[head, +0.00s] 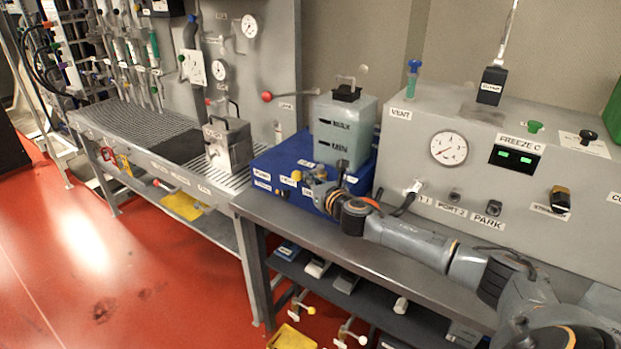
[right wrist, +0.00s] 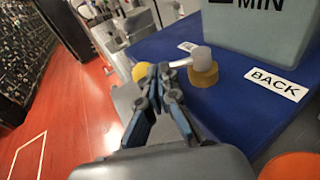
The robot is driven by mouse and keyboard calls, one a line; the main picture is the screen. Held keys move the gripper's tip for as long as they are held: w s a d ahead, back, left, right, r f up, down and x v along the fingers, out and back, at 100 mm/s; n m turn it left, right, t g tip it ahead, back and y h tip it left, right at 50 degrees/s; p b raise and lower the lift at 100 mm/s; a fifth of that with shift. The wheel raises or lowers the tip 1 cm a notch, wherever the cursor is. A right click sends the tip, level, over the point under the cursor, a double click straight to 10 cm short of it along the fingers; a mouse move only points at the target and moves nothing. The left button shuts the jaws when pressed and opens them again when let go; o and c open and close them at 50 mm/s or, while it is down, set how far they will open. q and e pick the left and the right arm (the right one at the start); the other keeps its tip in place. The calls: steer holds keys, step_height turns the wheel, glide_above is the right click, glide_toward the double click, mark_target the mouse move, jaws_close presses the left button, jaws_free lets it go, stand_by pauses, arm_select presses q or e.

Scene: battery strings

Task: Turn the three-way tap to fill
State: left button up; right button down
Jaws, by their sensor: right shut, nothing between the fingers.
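The three-way tap sits on top of the blue box (head: 272,160). In the right wrist view it has a yellow base, a pale hub (right wrist: 201,56) and a pale lever reaching left, with a yellow knob (right wrist: 142,71) at the end. The knob also shows in the head view (head: 296,175). My right gripper (right wrist: 158,76) is shut and empty, its fingertips right at the lever between hub and knob. I cannot tell whether they touch it. It partly covers the tap in the head view (head: 312,180). A BACK label (right wrist: 275,85) lies right of the tap. My left gripper is not in view.
A translucent tank (head: 345,125) with level labels stands on the blue box behind the tap. A grey console (head: 470,185) with a gauge stands to the right. A metal canister (head: 228,145) stands on the grating at left. A red-knobbed lever (head: 267,97) juts out above.

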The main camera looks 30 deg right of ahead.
arm_select(q)
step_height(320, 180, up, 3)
steer(key=p, duration=0.3)
arm_select(e)
steer(key=w+m+h, duration=0.1)
steer(key=h, duration=0.1)
steer(key=w+a+m+g+h, duration=0.1)
steer(key=m+h, duration=0.1)
steer(key=shift+w, duration=0.15)
steer(key=shift+d, duration=0.1)
